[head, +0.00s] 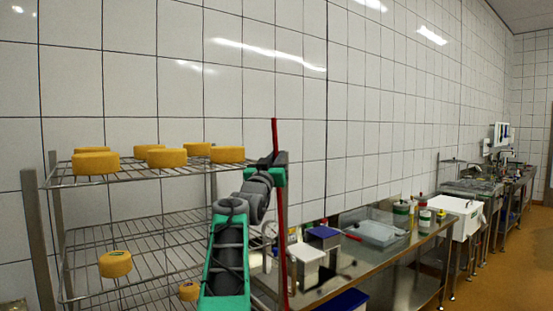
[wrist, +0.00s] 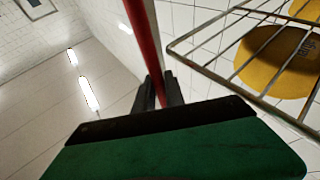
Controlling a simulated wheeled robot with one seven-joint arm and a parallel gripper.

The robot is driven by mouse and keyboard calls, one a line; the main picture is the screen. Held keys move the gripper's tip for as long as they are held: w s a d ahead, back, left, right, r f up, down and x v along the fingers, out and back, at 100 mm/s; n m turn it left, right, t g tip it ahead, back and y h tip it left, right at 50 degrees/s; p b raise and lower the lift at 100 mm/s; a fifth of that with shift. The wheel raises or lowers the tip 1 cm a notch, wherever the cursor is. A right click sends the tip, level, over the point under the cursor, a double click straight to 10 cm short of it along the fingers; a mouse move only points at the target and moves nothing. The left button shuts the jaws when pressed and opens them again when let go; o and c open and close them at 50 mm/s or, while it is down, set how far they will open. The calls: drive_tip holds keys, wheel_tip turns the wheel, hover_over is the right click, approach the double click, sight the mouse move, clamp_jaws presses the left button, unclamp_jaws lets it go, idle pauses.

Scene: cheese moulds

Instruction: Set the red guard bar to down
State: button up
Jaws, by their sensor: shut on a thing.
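The red guard bar (head: 275,136) stands nearly upright in the head view, at the right end of the wire rack. Its upper end rises above the top shelf and its lower part runs down behind and beside my arm. In the wrist view the red bar (wrist: 143,45) comes down from the top between the fingers. My gripper (wrist: 160,93) is shut on the bar, with one dark finger on each side of it. In the head view my gripper (head: 277,160) is at the bar near the top shelf's height.
The wire rack (head: 110,233) with several yellow cheeses (head: 95,163) stands left of the bar. A steel counter (head: 385,255) with a white box (head: 305,256), a grey tray (head: 377,233) and bottles runs along the wall to the right. The orange floor at far right is clear.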

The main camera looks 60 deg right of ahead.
clamp_jaws()
idle(0.8)
